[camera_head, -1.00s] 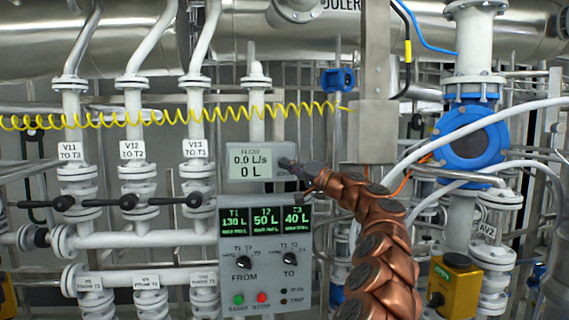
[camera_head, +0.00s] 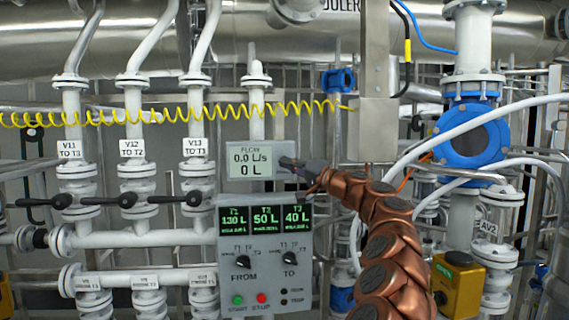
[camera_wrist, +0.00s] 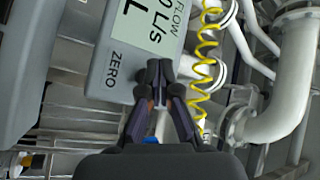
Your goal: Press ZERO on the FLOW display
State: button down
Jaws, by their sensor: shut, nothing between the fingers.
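The grey FLOW display (camera_head: 240,160) stands above the control panel in the head view and reads 0.0 L/s and 0 L. In the wrist view the display (camera_wrist: 112,80) is tilted, with the printed word ZERO (camera_wrist: 118,68) near its edge. My gripper (camera_head: 287,162) is shut and empty, its tips at the right side of the display. In the wrist view my gripper (camera_wrist: 160,75) has its tips beside the ZERO label, over the display's edge.
The control panel (camera_head: 264,272) with tank readouts, knobs and buttons is just below the display. A yellow coiled cable (camera_head: 150,115) runs above it. Valves with black handles (camera_head: 128,201) are at left. A blue valve (camera_head: 470,140) and white hoses are at right.

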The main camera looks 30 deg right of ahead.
jog(key=shift+s, duration=0.1)
jog(key=s+b, duration=0.1)
jog(key=s+a+b, duration=0.1)
jog(key=s+b, duration=0.1)
jog(key=s+a+b, duration=0.1)
jog(key=shift+s+b, duration=0.25)
jog(key=shift+b, duration=0.1)
dwell(0.3)
